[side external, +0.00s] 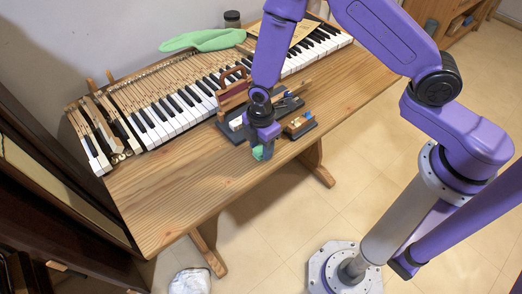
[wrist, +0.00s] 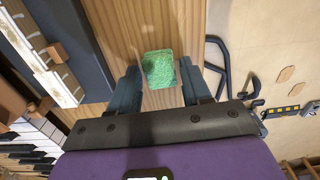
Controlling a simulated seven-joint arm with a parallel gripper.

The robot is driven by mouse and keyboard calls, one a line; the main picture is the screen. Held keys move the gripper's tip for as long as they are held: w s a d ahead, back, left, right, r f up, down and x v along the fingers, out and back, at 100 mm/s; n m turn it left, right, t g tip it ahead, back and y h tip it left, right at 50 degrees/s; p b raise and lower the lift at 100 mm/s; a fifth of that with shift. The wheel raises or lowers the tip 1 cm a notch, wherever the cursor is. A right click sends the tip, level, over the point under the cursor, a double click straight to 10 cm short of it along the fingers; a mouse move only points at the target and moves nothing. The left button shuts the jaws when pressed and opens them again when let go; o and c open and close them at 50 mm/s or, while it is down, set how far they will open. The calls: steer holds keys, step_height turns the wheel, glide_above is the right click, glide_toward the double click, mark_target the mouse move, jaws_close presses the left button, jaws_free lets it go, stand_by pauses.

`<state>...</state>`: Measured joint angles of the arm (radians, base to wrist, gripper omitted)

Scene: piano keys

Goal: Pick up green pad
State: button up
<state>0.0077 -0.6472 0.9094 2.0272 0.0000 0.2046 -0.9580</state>
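The green pad (wrist: 158,69) is a small, rough-surfaced block. In the wrist view it lies over the wooden table top, between and slightly beyond my gripper's fingertips (wrist: 159,75). The two dark fingers stand apart, with a narrow gap on the pad's right and little or none visible on its left. In the side external view my gripper (side external: 264,145) points down near the table's front edge, and the pad (side external: 257,153) shows partly behind it. Whether the fingers touch the pad is hard to tell.
A dark tool tray (side external: 236,131) sits just behind my gripper, with a small wooden block tool (side external: 299,125) to the right. The piano keyboard (side external: 190,110) runs along the back. A green cloth (side external: 205,40) lies on it. The table (side external: 170,200) is clear at front left.

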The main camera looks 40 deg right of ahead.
mark_target(261, 148)
steer(key=c, duration=0.6)
steer(key=shift+r, duration=0.15)
steer(key=shift+r, duration=0.45)
step_height(261, 148, up, 2)
steer(key=shift+r, duration=0.2)
steer(key=shift+s+d+r, duration=1)
steer(key=shift+s+r, duration=0.55)
steer(key=shift+s, duration=0.5)
steer(key=shift+s+d+r, duration=1.05)
steer(key=shift+s+r, duration=0.55)
steer(key=shift+s, duration=0.5)
steer(key=shift+s+d+r, duration=1)
steer(key=shift+s+r, duration=0.55)
steer(key=shift+s, duration=0.5)
steer(key=shift+s, duration=0.1)
